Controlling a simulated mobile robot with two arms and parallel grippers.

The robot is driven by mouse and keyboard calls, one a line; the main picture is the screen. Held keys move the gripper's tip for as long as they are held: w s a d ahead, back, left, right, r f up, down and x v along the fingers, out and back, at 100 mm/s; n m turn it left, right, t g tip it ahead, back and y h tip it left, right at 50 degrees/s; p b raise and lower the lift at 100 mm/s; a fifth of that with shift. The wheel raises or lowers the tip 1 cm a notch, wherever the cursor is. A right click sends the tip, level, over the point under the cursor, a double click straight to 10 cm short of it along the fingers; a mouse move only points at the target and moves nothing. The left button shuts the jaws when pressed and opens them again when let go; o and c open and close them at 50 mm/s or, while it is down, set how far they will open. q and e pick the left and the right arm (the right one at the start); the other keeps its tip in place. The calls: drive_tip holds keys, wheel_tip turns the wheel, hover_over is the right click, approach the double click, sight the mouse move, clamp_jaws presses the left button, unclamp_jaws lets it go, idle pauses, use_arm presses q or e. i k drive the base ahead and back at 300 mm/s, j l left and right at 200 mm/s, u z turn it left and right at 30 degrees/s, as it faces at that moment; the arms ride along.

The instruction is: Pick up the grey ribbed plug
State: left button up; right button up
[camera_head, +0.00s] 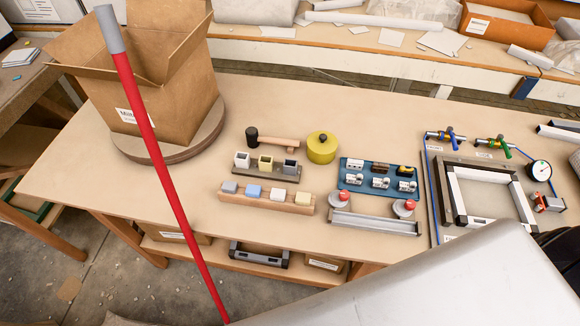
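Small plugs sit in a row on a light wooden rack (266,204) near the table's front edge. The leftmost is a grey plug (230,187); its ribs are too small to make out. To its right stand a blue plug (253,191), a pale pinkish plug (278,195) and a cream plug (302,198). Behind them, a grey rack (255,174) holds a white, a yellow and a dark grey cup-like block (290,168). Neither of my grippers is in view.
A red rod (150,150) crosses the view left of the racks. An open cardboard box (180,105) stands on a round board. A blue tray (346,190), yellow pot (321,148) and mallet (280,142) lie nearby. A large pale grey surface covers the lower right.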

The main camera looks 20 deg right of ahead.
sight(230, 187)
drive_tip(key=k+l+u, duration=0.1)
drive_tip(key=l+u, duration=0.2)
drive_tip(key=u, duration=0.15)
drive_tip(key=k+l+u, duration=0.1)
drive_tip(key=l+u, duration=0.15)
drive_tip(key=u, duration=0.25)
drive_tip(key=k+l+u, duration=0.2)
drive_tip(key=u, duration=0.25)
